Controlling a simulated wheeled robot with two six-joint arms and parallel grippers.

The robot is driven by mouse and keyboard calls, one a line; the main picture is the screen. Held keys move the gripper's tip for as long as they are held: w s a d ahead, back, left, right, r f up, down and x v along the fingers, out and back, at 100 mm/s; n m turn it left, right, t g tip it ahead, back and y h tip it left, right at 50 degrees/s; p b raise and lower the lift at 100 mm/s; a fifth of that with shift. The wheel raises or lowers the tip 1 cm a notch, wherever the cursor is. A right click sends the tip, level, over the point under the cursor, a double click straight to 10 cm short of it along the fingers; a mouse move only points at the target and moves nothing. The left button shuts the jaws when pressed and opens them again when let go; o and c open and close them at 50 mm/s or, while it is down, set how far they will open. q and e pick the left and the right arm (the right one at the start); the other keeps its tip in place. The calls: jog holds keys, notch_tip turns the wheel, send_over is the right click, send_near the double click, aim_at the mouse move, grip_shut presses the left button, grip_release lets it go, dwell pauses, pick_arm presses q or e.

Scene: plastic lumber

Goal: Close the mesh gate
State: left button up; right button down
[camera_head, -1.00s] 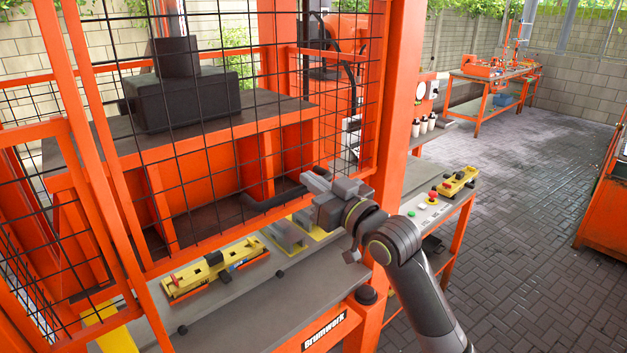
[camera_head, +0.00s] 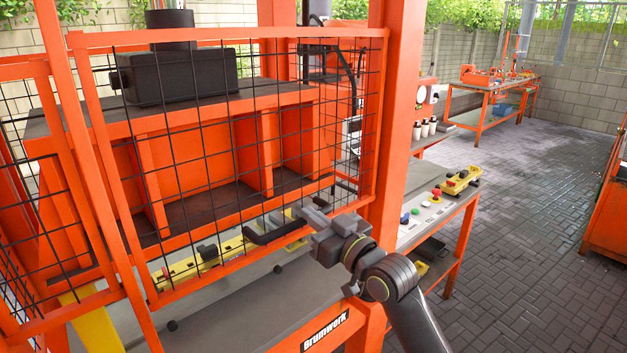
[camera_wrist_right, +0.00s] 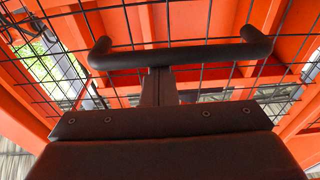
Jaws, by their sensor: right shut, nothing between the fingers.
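The mesh gate (camera_head: 215,150) is an orange frame with black wire mesh in front of the press. Its top bar and bottom bar both show in the head view, and the lower bar is level with the bench top area. A black bar handle (camera_head: 272,232) sits low on the gate. My right gripper (camera_head: 304,213) is shut and empty at the handle's right end. In the right wrist view the shut fingers (camera_wrist_right: 158,75) reach up to the middle of the handle (camera_wrist_right: 190,56), touching or very close; I cannot tell which. My left gripper is not in view.
An orange post (camera_head: 392,120) stands just right of the gate. Yellow tooling (camera_head: 200,262) lies on the bench behind the mesh. A control panel with coloured buttons (camera_head: 430,204) is to the right of my wrist. The paved floor (camera_head: 520,240) further right is clear.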

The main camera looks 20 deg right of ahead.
pick_arm(q)
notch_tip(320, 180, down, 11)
jog(key=b, duration=0.9)
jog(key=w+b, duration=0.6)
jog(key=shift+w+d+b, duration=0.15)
jog(key=shift+b, duration=0.25)
pick_arm(e)
notch_tip(320, 180, down, 22)
jog(key=shift+f, duration=0.15)
jog(key=shift+f, duration=0.1)
